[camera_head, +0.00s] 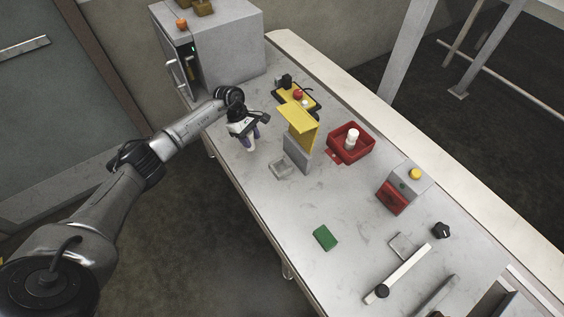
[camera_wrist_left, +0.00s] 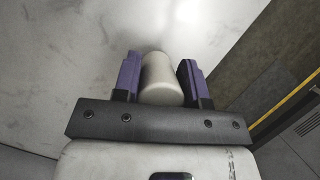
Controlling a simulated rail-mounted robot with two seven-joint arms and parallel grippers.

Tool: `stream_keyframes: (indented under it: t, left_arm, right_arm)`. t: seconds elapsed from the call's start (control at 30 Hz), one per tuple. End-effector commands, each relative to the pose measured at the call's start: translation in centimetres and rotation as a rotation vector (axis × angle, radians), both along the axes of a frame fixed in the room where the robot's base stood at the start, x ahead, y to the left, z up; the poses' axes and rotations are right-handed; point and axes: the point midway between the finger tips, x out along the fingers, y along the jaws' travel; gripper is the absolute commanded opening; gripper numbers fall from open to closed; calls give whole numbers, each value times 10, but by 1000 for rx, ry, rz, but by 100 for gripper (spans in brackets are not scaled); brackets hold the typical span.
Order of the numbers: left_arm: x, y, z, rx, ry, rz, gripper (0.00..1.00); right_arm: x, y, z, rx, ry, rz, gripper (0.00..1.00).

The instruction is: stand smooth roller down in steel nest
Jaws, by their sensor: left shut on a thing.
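My left gripper (camera_head: 249,140) is at the left side of the table, with purple fingers. It is shut on a smooth white roller (camera_wrist_left: 162,80), which sits between the two fingers in the left wrist view. In the head view the roller (camera_head: 252,150) shows only slightly below the fingers. A small square grey steel nest (camera_head: 281,170) lies on the table to the right of and nearer than the gripper, apart from it. It looks empty. My right gripper is not in view.
A grey block with a yellow hood (camera_head: 299,125) stands beside the nest. A red bin (camera_head: 368,154) holding a white cylinder (camera_head: 352,138) is to the right. A grey cabinet (camera_head: 232,50) stands behind. A green pad (camera_head: 325,237) lies nearer; table around it is clear.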

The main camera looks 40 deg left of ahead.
Motion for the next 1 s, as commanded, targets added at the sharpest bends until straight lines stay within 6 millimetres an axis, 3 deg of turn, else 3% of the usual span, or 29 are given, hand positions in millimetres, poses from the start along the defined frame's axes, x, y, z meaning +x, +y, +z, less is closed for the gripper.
stream_keyframes:
  t: [0.03,0.2,0.4,0.9,1.0]
  left_arm:
    - [1,-16,1,-4,-1,-7,14]
    - [6,-59,1,-4,-2,-6,14]
    - [11,-98,1,-4,-1,-4,14]
    - [15,-132,1,-3,-2,-4,14]
    - [15,-133,-14,-3,3,0,14]
  right_arm:
    - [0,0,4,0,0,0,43]
    - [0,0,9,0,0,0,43]
    - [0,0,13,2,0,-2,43]
    - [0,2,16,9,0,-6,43]
    - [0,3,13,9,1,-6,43]
